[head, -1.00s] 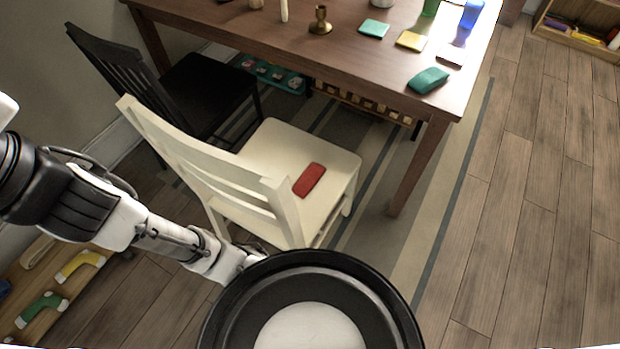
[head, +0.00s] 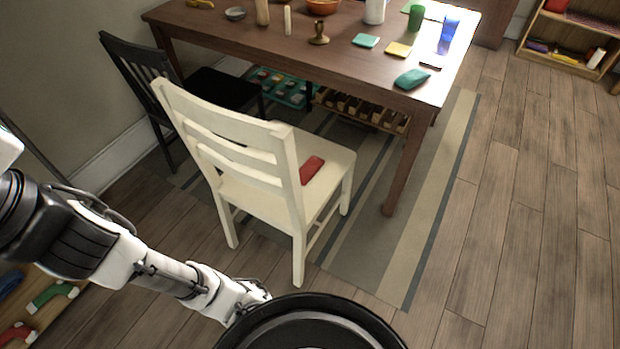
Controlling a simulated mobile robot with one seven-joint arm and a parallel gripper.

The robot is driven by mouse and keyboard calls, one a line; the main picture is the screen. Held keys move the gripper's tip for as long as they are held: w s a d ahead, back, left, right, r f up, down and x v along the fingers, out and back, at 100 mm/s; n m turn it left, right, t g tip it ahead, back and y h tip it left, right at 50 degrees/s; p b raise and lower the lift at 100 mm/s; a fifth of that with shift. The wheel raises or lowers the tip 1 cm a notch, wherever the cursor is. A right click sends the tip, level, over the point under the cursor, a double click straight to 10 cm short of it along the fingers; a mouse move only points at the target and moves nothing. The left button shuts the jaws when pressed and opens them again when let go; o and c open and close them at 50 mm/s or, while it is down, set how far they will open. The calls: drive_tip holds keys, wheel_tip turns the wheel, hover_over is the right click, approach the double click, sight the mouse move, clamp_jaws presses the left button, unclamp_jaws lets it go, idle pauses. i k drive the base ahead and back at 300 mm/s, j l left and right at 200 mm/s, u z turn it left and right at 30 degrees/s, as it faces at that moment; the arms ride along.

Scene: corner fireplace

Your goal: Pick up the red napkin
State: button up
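The red napkin (head: 311,169) is a small folded red piece lying on the seat of the white chair (head: 326,158). The chair's backrest hides part of it from this side. My arm comes in from the left edge, and its outer end (head: 240,300) is low in the picture, in front of the chair and well apart from the napkin. The gripper's fingers do not show; a round black part of my body covers the bottom middle.
The wooden table (head: 330,68) stands behind the white chair, with a teal folded cloth (head: 411,79), cups and a candlestick (head: 319,26) on it. A black chair (head: 200,90) stands to the left. Open wood floor (head: 530,200) lies to the right.

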sight(313, 165)
drive_tip(key=i+l, duration=0.65)
drive_tip(key=l, duration=0.3)
drive_tip(key=i+l, duration=0.15)
drive_tip(key=i, duration=0.3)
drive_tip(key=i+l, duration=0.1)
drive_tip(key=i, duration=0.35)
